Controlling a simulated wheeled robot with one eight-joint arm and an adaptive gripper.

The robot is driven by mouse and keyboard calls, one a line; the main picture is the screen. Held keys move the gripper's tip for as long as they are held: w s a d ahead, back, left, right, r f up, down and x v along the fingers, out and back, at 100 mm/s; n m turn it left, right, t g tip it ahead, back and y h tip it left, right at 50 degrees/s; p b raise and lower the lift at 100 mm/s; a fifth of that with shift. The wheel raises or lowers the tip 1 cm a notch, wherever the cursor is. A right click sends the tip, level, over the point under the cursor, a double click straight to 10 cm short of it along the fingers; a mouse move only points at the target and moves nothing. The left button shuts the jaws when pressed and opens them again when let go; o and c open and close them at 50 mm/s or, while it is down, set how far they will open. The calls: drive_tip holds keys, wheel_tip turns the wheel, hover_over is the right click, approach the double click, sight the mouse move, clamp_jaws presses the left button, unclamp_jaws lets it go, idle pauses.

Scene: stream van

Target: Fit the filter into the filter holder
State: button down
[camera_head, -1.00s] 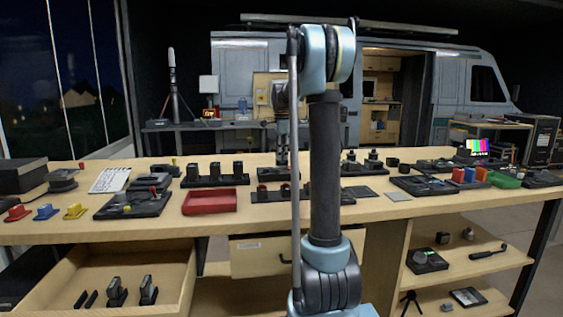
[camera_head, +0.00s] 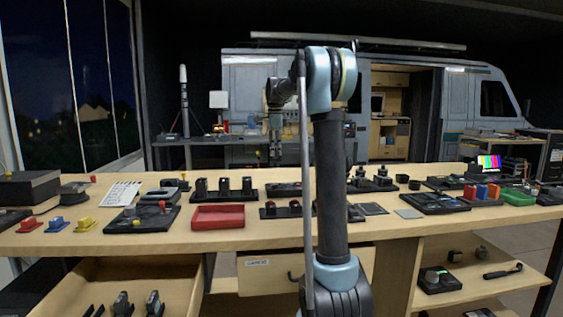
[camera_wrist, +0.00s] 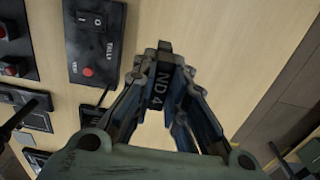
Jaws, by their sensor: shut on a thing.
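The filter (camera_wrist: 160,86), a dark piece with white "ND 4" lettering, is held between the fingertips of my gripper (camera_wrist: 160,65) in the wrist view. The fingers are shut on it, above the pale wooden bench top. In the head view my gripper (camera_head: 275,148) hangs fingers down at the upper middle, behind my arm, over the far part of the bench. The filter is too small to make out there. I cannot tell for sure which bench piece is the filter holder; my arm hides part of the bench. A black rack (camera_head: 222,194) with upright dark pieces stands left of my gripper.
The wrist view shows a black switch box marked "TALLY" (camera_wrist: 92,62) left of the fingers. The bench (camera_head: 255,237) also bears a red tray (camera_head: 218,216), a green tray (camera_head: 518,199) and several black devices. An open drawer (camera_head: 180,280) juts out at lower left.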

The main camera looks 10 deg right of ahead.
drive_tip(key=w+a+r, duration=0.1)
drive_tip(key=w+a, duration=0.1)
drive_tip(key=a, duration=2.2)
drive_tip(key=s+a, duration=0.2)
drive_tip(key=a, duration=0.8)
drive_tip(key=s+a, duration=0.3)
drive_tip(key=a, duration=0.8)
drive_tip(key=shift+s, duration=0.15)
drive_tip(key=shift+f, duration=2.8)
drive_tip(key=shift+f, duration=1.95)
drive_tip(key=c, duration=1.5)
unclamp_jaws()
drive_tip(key=shift+c, duration=0.2)
